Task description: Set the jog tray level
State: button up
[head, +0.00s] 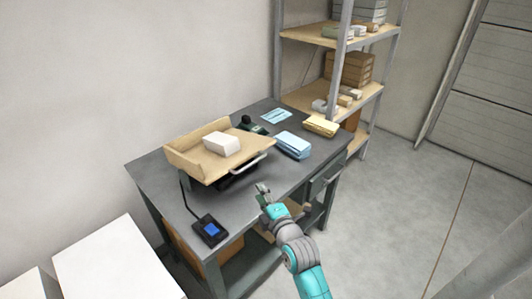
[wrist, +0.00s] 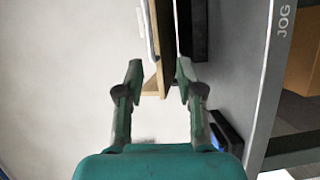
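The jog tray (head: 190,158) is a light wooden tray with raised walls at its left and back, standing on a dark base on the grey bench. A white block (head: 222,144) lies on it, and a metal handle (head: 250,168) runs along its front right edge. The tray looks tilted, but the exact angle is hard to tell.
A control box with a blue screen (head: 210,229) sits at the bench's front left corner. A blue pack (head: 293,145), a yellow pack (head: 321,126) and a dark green device (head: 252,125) lie behind the tray. Shelves (head: 340,90) stand at the back. The floor at right is clear.

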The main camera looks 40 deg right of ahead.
aim_at(254, 163)
jog(key=shift+n, duration=0.3)
jog(key=w+d, duration=0.2)
jog(key=w, duration=0.2)
jog(key=w+d, duration=0.3)
jog(key=w, duration=0.1)
jog(key=w+d+r, duration=0.1)
jog(key=w+d, duration=0.1)
jog(key=w, duration=0.2)
jog(key=shift+d, duration=0.35)
grip_shut()
